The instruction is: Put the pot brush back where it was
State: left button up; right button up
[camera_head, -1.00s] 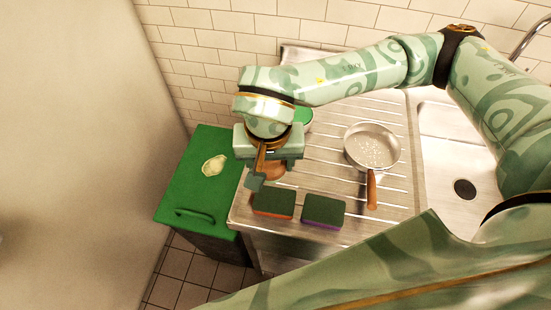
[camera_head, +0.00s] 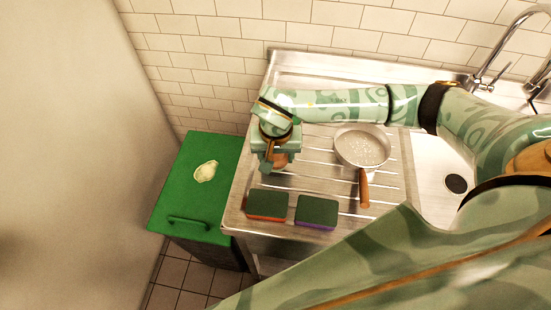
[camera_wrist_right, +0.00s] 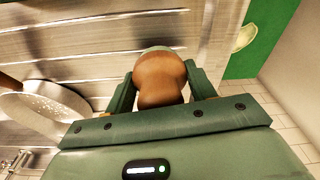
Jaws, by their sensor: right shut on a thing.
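My right gripper (camera_head: 273,164) is over the left part of the steel draining board (camera_head: 395,187), behind two sponges. It is shut on the pot brush, whose rounded brown wooden body (camera_head: 281,160) shows beside the jaws. In the right wrist view the brown brush body (camera_wrist_right: 160,80) sits between the two green fingers, with a pale grey-green edge at its far end. The bristles are hidden, and I cannot tell whether the brush touches the board. My left gripper is not in view.
Two dark green sponges, one orange-based (camera_head: 267,204) and one purple-based (camera_head: 316,211), lie at the board's front edge. A pan (camera_head: 361,148) with a wooden handle stands to the right, near the sink (camera_head: 436,176). A green lid (camera_head: 168,205) carrying a pale scrap (camera_head: 205,171) is at left.

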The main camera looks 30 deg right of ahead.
jog(key=shift+f, duration=0.85)
jog(key=o, duration=1)
jog(key=shift+f, duration=0.1)
jog(key=r, duration=0.4)
jog(key=s+r+p, duration=0.1)
jog(key=r, duration=0.3)
jog(key=a+r+p, duration=0.1)
jog(key=r, duration=0.3)
jog(key=shift+s+r, duration=0.1)
jog(key=shift+s, duration=0.05)
